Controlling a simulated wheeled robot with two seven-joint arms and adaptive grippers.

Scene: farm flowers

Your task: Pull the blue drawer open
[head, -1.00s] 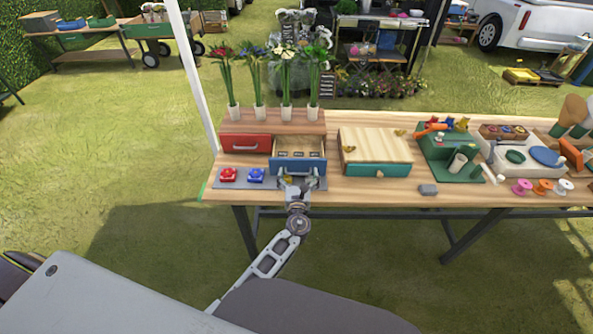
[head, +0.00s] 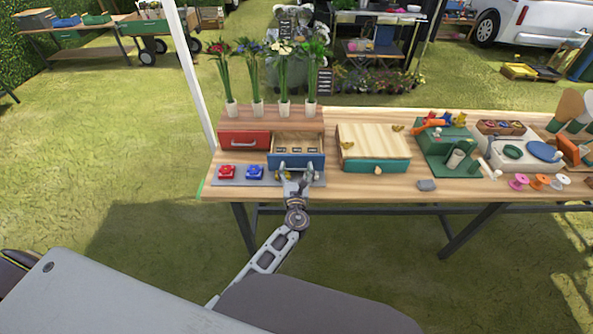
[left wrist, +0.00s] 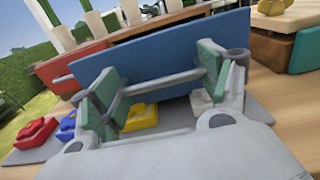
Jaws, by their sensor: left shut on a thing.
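The blue drawer (head: 297,162) stands partly open at the lower right of a wooden cabinet (head: 270,117), its inside showing from above. Its blue front also fills the middle of the left wrist view (left wrist: 165,55). My left gripper (head: 296,174) is at the front of the drawer. My right gripper is not in view.
A shut red drawer (head: 245,139) is beside the blue one. Red (head: 227,171) and blue (head: 255,172) buttons lie on a grey mat, with a yellow one (left wrist: 140,117) under the gripper. Vases of flowers (head: 284,108) stand on the cabinet. A wooden box (head: 373,147) is to the right.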

